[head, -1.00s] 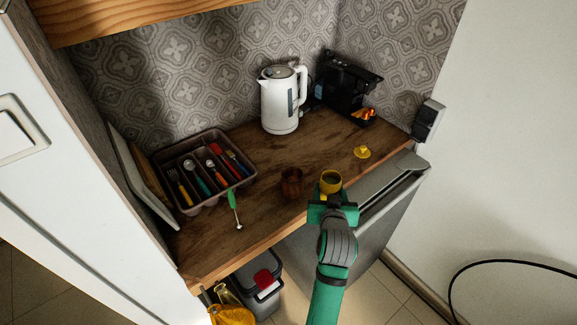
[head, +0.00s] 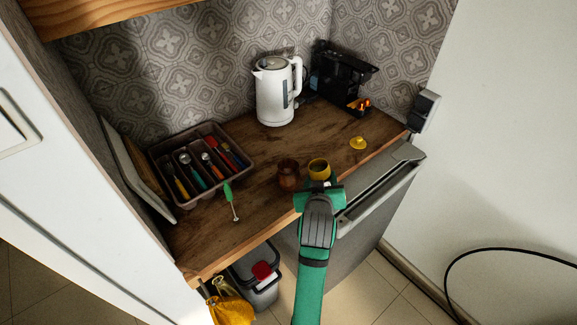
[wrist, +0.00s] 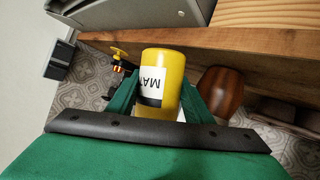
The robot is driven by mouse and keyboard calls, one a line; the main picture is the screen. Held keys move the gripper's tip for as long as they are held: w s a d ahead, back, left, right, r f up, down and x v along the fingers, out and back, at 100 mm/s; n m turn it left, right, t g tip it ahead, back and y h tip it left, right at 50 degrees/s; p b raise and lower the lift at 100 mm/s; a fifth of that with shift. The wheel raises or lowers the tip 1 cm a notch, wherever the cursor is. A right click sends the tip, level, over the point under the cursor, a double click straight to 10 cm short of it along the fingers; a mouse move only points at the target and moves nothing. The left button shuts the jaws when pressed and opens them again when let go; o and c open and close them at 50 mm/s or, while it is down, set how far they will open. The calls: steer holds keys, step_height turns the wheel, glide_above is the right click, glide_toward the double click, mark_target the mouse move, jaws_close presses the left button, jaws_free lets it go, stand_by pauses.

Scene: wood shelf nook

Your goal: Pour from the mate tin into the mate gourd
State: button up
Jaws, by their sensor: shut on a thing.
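The mate tin is a yellow cylinder (head: 319,166) with its open top showing in the head view. In the wrist view the tin (wrist: 172,72) has a white label with dark letters. My gripper (head: 320,188) is green and shut on the tin, with a finger on each side of it in the wrist view (wrist: 158,100). The mate gourd is a brown, rounded cup (head: 288,177) standing on the counter just left of the tin. It also shows in the wrist view (wrist: 220,92), right of the tin. The gourd's inside is too dark to tell.
The yellow lid (head: 358,143) lies on the wooden counter (head: 240,257) to the right. A white kettle (head: 274,92) and a black machine (head: 340,77) stand behind. A cutlery tray (head: 202,165) and a green-handled whisk or spoon (head: 229,193) are at left.

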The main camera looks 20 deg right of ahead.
mark_target(316, 165)
steer(key=shift+w+a+r+n, duration=0.1)
steer(key=shift+w+a+n, duration=0.1)
steer(key=shift+n, duration=0.1)
steer(key=shift+w+a+r+n+g+h, duration=0.1)
steer(key=shift+a+r+n+g+h, duration=0.15)
steer(key=shift+r, duration=0.25)
steer(key=shift+w+a+r+n+g+h, duration=0.1)
steer(key=shift+r+n+g+h, duration=0.15)
steer(key=shift+r, duration=0.25)
steer(key=shift+w+a+r+n+h+p, duration=0.15)
steer(key=shift+r+n+p, duration=0.05)
steer(key=shift+r, duration=0.4)
steer(key=shift+w+a+r+n+h+p, duration=0.1)
steer(key=shift+r+n+h+p, duration=0.1)
steer(key=shift+r, duration=0.4)
steer(key=shift+a+r, duration=0.15)
steer(key=shift+r, duration=0.05)
steer(key=shift+r+g, duration=0.25)
steer(key=shift+g, duration=0.05)
steer(key=shift+w+r, duration=0.15)
steer(key=shift+r, duration=0.1)
steer(key=shift+r, duration=0.15)
steer(key=shift+n+p, duration=0.3)
steer(key=shift+p, duration=0.1)
